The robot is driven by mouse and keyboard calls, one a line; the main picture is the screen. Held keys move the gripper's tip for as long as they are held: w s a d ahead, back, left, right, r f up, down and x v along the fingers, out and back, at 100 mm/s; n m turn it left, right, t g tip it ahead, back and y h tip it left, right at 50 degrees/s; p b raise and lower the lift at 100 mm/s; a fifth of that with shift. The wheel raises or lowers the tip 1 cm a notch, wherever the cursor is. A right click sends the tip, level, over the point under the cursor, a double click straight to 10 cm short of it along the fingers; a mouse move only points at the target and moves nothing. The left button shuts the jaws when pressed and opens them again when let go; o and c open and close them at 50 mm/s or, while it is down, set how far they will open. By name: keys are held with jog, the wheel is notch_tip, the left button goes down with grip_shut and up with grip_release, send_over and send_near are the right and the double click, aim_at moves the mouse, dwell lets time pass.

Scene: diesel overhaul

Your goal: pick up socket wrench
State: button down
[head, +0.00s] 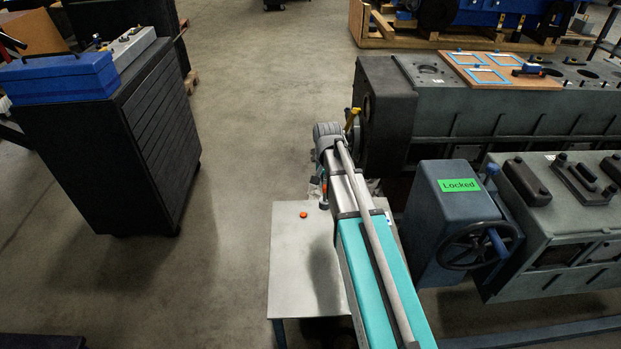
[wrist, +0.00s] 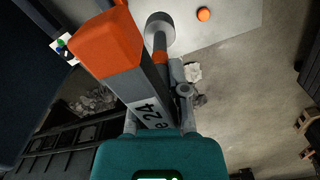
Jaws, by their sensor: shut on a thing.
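The socket wrench (wrist: 148,100) fills the middle of the wrist view. It has a flat grey body with "24" on it, a big orange end (wrist: 106,44) at the upper left, and a round grey socket-like part (wrist: 160,32) beside it. In the head view my arm hides most of the gripper and wrench, above the far end of a small light grey table (head: 298,262). I cannot tell whether the wrench touches the table.
A small orange cap (head: 303,215) lies on the table; it also shows in the wrist view (wrist: 203,14). A blue-grey housing with a handwheel (head: 479,246) and a "Locked" sign stands close on the right. The engine block (head: 470,110) is behind it. Open floor (head: 240,130) lies left.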

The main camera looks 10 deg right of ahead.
jog(key=shift+s+d+r+p, duration=0.4)
jog(key=shift+s+d+r, duration=0.15)
jog(key=shift+s+d, duration=0.3)
jog(key=shift+s+d+r+p, duration=0.4)
jog(key=shift+s+d+r, duration=0.15)
jog(key=shift+s+d, duration=0.3)
jog(key=shift+s+a, duration=0.1)
jog(key=c, duration=1.2)
grip_release()
grip_shut()
notch_tip(320, 180, up, 18)
jog(key=p, duration=1.8)
jog(key=shift+r, duration=0.2)
jog(key=shift+s, duration=0.15)
